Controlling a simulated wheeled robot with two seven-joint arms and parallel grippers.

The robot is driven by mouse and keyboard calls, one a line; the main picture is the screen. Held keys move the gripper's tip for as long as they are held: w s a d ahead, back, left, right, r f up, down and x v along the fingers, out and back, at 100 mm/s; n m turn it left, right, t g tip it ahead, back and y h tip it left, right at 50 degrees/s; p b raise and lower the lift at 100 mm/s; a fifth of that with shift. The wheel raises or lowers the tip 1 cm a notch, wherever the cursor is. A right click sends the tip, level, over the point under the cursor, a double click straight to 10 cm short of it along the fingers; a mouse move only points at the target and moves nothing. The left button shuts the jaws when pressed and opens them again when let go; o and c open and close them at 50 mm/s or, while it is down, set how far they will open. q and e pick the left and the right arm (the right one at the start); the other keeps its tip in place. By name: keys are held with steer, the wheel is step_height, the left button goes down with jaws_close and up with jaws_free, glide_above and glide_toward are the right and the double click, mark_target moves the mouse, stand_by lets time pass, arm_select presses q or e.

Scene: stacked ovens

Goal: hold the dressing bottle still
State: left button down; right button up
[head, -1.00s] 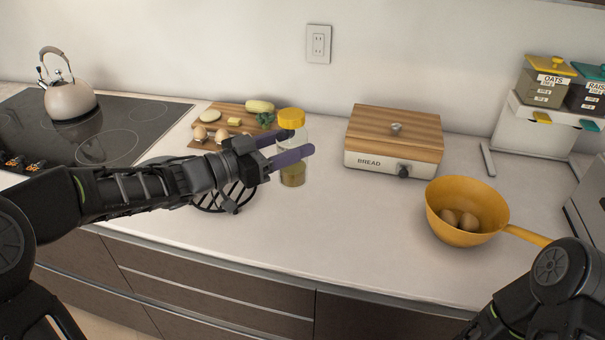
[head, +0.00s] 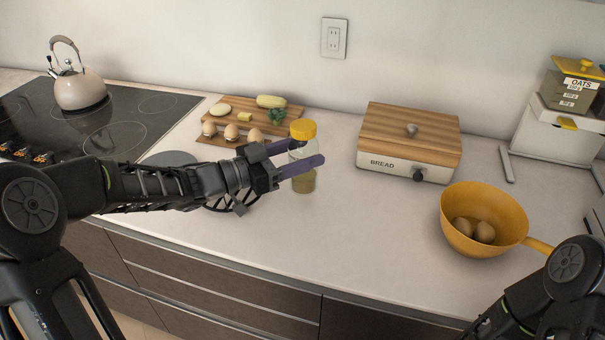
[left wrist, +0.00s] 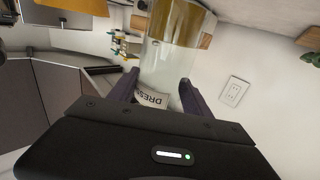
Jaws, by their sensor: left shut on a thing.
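The dressing bottle (head: 304,183) is clear with a yellow cap and yellowish dressing in its lower part. It is upright at the counter's middle; I cannot tell if its base touches the counter. My left gripper (head: 299,156) is shut on it, with purple fingers on either side of its body below the cap. In the left wrist view, the bottle (left wrist: 168,62) appears inverted between the fingertips (left wrist: 158,88), with a label reading "DRES" partly hidden. My right arm shows at the lower right; its gripper is out of view.
Behind the bottle is a cutting board (head: 292,115) with eggs and vegetables. A bread box (head: 385,165) is to its right, then a yellow bowl (head: 480,200) holding eggs. A kettle (head: 80,90) stands on the cooktop (head: 150,104). Counter in front of the bread box is clear.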

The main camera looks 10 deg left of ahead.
arm_select(q)
steer(key=shift+f, duration=0.4)
steer(key=shift+f, duration=0.1)
steer(key=shift+f, duration=1.8)
steer(key=shift+f, duration=0.25)
steer(key=shift+c, duration=2.3)
jaws_free()
steer(key=shift+r, duration=0.15)
